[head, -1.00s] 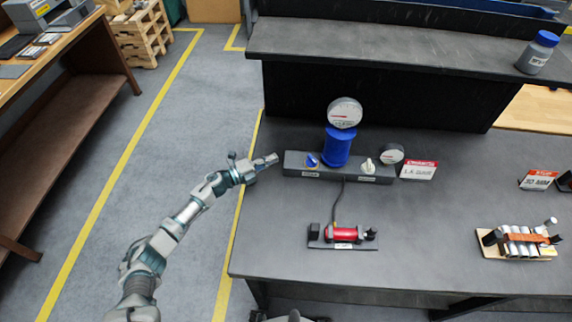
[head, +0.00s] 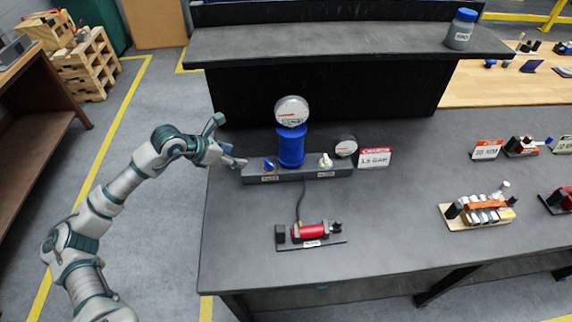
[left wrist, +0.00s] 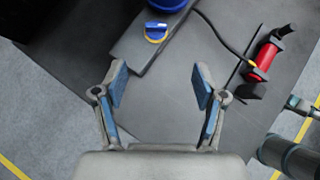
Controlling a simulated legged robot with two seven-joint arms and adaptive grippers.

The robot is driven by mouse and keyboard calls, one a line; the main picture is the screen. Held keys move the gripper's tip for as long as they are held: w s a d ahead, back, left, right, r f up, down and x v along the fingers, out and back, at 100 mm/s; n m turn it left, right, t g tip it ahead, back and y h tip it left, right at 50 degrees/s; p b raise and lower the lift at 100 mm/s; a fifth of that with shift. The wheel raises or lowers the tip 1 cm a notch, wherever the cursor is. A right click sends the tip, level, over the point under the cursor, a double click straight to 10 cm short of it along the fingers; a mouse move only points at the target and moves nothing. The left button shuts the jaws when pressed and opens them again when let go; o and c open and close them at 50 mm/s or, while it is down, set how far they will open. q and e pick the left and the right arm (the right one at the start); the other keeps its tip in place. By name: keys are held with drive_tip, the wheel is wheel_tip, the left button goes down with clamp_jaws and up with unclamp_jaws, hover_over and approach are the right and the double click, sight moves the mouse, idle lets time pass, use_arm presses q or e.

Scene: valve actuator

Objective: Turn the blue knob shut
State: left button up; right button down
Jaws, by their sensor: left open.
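The blue knob (head: 268,165) sits on the left end of a dark grey manifold block (head: 297,175), just left of the blue cylinder. In the left wrist view the blue knob (left wrist: 156,32) shows a pale blue bar grip above a yellow-orange rim. My left gripper (head: 236,162) is left of the block's left end, pointing toward the knob and apart from it. In the left wrist view its two blue-padded fingers (left wrist: 160,87) are spread with nothing between them, and the knob lies beyond the fingertips. My right gripper is not seen.
A blue cylinder with a gauge (head: 291,147), a white knob (head: 325,161) and a second gauge (head: 346,146) crowd the block. A hose runs to a red cylinder (head: 310,231) nearer the front. A raised shelf (head: 340,45) stands behind. The bench's front area is mostly clear.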

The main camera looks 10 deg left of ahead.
use_arm(q)
approach(267, 162)
drive_tip(key=x, duration=0.9)
drive_tip(key=shift+s+d+r, duration=0.15)
drive_tip(key=shift+d+r, duration=0.1)
drive_tip(key=shift+d, duration=0.15)
drive_tip(key=shift+d+f, duration=0.1)
drive_tip(key=shift+f, duration=0.1)
drive_tip(key=shift+w+a+f, duration=0.1)
drive_tip(key=shift+w+a, duration=0.1)
drive_tip(key=shift+a, duration=0.25)
drive_tip(key=c, duration=1)
drive_tip(key=shift+d, duration=0.3)
drive_tip(key=shift+c, duration=0.7)
